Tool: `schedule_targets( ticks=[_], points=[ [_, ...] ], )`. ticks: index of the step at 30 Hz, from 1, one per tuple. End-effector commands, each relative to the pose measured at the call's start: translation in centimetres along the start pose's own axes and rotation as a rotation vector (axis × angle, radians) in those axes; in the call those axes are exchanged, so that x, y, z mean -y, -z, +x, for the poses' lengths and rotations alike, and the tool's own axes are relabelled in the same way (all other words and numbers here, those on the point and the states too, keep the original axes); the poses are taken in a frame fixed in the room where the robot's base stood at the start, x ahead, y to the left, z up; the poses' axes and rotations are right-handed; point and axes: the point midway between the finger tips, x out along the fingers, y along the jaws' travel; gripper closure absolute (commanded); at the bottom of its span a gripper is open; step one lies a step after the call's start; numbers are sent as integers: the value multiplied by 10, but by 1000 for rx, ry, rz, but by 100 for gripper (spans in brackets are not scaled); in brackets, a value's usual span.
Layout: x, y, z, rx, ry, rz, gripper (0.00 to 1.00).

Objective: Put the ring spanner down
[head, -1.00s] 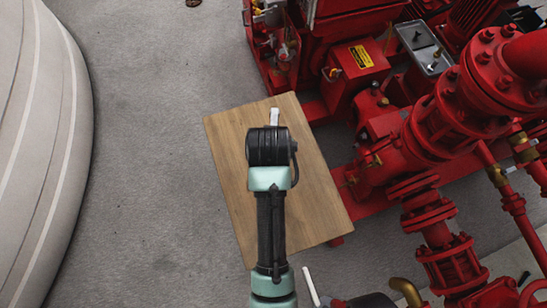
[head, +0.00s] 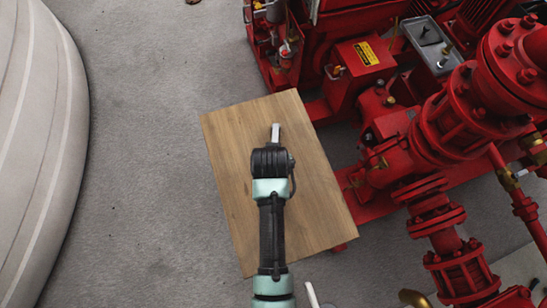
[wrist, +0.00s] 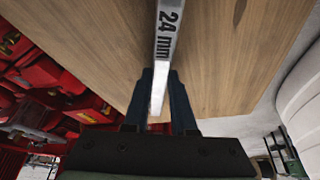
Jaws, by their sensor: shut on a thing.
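The ring spanner is a bright metal bar marked "24 mm" in the wrist view (wrist: 166,38), running away from me between the fingers. Its end shows past my wrist in the head view (head: 275,132). My gripper (wrist: 160,82) is shut on the spanner, with a dark finger on each side. The spanner is over the wooden tabletop (head: 230,135). I cannot tell whether it touches the wood. The spanner's ring is not clearly seen, and my arm hides the fingers in the head view.
Red pump machinery (head: 400,150) with pipes and flanges stands right of and behind the table. A large pale rounded body (head: 40,150) is at the left. Grey floor (head: 145,160) lies open between it and the table. The visible tabletop around my wrist is bare.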

Motion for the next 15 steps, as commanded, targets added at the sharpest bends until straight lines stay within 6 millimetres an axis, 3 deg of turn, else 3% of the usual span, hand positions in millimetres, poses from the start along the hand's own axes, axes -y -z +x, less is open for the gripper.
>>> schedule_targets(
  ticks=[10,11,15],
  points=[
    [0,0,3,-3,0,0,100],
    [0,-1,3,-2,0,0,72],
    [0,-1,3,-2,0,0,47]
  ],
)
